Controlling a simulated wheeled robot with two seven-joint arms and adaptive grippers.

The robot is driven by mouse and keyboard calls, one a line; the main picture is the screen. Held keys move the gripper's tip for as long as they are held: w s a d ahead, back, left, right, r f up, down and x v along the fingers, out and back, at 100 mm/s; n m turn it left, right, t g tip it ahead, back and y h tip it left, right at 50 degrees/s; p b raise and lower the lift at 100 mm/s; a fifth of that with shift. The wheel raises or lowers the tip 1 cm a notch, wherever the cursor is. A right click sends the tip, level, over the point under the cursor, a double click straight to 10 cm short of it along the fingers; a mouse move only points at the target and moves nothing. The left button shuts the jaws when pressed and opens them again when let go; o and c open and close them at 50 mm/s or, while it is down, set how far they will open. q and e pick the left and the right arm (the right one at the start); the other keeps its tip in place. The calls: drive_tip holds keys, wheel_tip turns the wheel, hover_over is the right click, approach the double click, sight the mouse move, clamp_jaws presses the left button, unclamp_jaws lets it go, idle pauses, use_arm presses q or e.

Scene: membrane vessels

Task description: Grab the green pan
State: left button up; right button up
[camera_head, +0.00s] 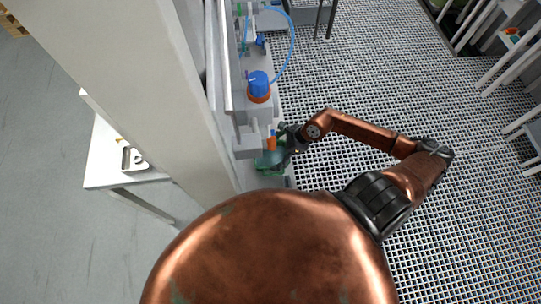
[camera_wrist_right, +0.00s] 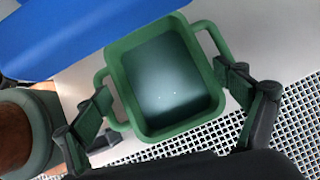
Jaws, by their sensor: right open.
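The green pan (camera_wrist_right: 190,124) fills the middle of the right wrist view. In the head view the pan (camera_head: 270,160) is small and partly hidden by my right gripper (camera_head: 285,145). My left gripper does not show.
A blue object (camera_wrist_right: 70,35) lies close behind the pan in the wrist view. In the head view, a blue-capped device (camera_head: 259,86) with a blue tube stands further along the bench. A white table (camera_head: 110,165) is at the left.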

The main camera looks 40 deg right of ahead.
drive_tip(key=x, duration=0.2)
drive_tip(key=shift+w+a+f, duration=0.1)
drive_tip(key=shift+a+f, duration=0.05)
drive_tip(key=shift+f, duration=0.05)
drive_tip(key=c, duration=1.2)
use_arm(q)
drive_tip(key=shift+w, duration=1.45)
use_arm(e)
drive_tip(key=shift+r, duration=0.15)
drive_tip(key=c, duration=0.3)
